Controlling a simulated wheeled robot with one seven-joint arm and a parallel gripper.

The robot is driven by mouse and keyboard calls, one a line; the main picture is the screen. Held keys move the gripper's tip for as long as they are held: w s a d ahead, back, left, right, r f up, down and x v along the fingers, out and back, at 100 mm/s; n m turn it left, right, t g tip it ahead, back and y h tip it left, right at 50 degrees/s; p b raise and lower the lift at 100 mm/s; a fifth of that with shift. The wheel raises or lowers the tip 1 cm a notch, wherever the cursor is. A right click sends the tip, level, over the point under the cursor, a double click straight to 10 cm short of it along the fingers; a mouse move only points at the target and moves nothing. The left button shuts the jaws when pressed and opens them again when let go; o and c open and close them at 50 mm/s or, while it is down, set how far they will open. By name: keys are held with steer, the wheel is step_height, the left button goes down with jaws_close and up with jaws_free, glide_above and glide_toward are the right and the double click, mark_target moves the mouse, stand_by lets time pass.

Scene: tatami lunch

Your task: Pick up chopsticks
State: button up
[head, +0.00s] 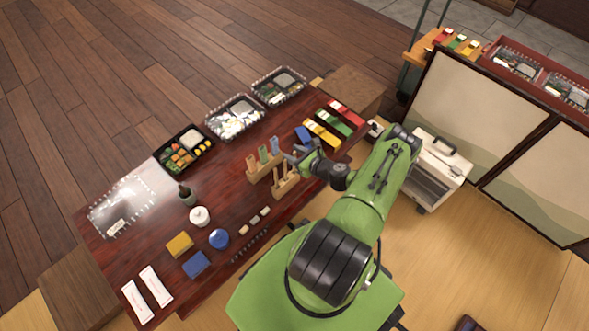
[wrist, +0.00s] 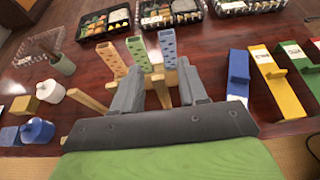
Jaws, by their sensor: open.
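No loose pair of chopsticks can be made out for certain. Three upright patterned sleeves, orange (wrist: 112,60), green (wrist: 138,54) and blue (wrist: 168,48), stand in a row in a wooden holder (head: 265,170); whether chopsticks are inside cannot be told. A second wooden stand (head: 285,187) with upright wooden pieces is nearer me. My gripper (head: 301,155) is open, low above this stand. In the wrist view its fingers (wrist: 158,74) straddle a wooden piece (wrist: 159,92), with the sleeves just beyond. Contact cannot be told. Two white paper packets (head: 137,302) lie at the table's near left end.
The dark red table (head: 110,262) has bento boxes (head: 184,148) along its far edge. Blue, yellow (wrist: 272,80), green and red labelled pieces lie at its right. A white lidded pot (head: 200,216), a blue pot (head: 219,239) and small blocks stand left. A folding screen (head: 480,105) is right.

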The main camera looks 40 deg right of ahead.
steer(key=shift+c, duration=0.4)
jaws_close()
steer(key=shift+r, duration=0.15)
step_height(320, 180, up, 10)
steer(key=p, duration=0.4)
steer(key=shift+p, duration=0.3)
step_height(320, 180, up, 8)
steer(key=p, duration=0.6)
steer(key=shift+r+p, duration=0.15)
steer(key=shift+p, duration=0.15)
